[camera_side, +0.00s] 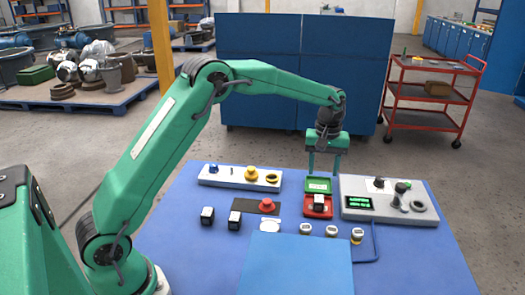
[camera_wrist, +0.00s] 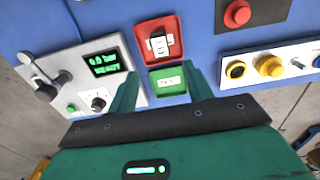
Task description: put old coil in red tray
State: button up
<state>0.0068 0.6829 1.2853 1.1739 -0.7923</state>
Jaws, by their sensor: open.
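The red tray (camera_side: 318,214) lies in the middle of the blue work surface, and it also shows in the wrist view (camera_wrist: 142,34). A small black-and-white block, seemingly a coil (camera_side: 319,200), sits inside it, also seen in the wrist view (camera_wrist: 158,44). The green tray (camera_side: 318,185) lies directly behind the red one; in the wrist view (camera_wrist: 168,80) it holds only a pale label. My gripper (camera_side: 323,172) is open and empty, pointing down above the green tray, apart from the block. Its two fingers show in the wrist view (camera_wrist: 163,90).
A grey test box (camera_side: 390,200) with a lit display stands right of the trays. A control panel (camera_side: 240,178) with a yellow knob is at left. Two dark blocks (camera_side: 221,218), a red button (camera_side: 268,205) and several small round pieces (camera_side: 331,230) lie nearer the front.

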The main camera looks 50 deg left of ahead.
jog(key=shift+r, duration=0.15)
dwell(0.5)
jog(key=s+r+m+t, duration=0.3)
jog(key=s+r+m, duration=0.1)
jog(key=s+r, duration=1)
jog(key=s+f+m+t, duration=0.2)
jog(key=s+m, duration=0.3)
jog(key=s, duration=1.4)
jog(key=shift+s+a+f+t, duration=0.2)
jog(key=shift+s+t, duration=0.1)
jog(key=shift+s, duration=0.1)
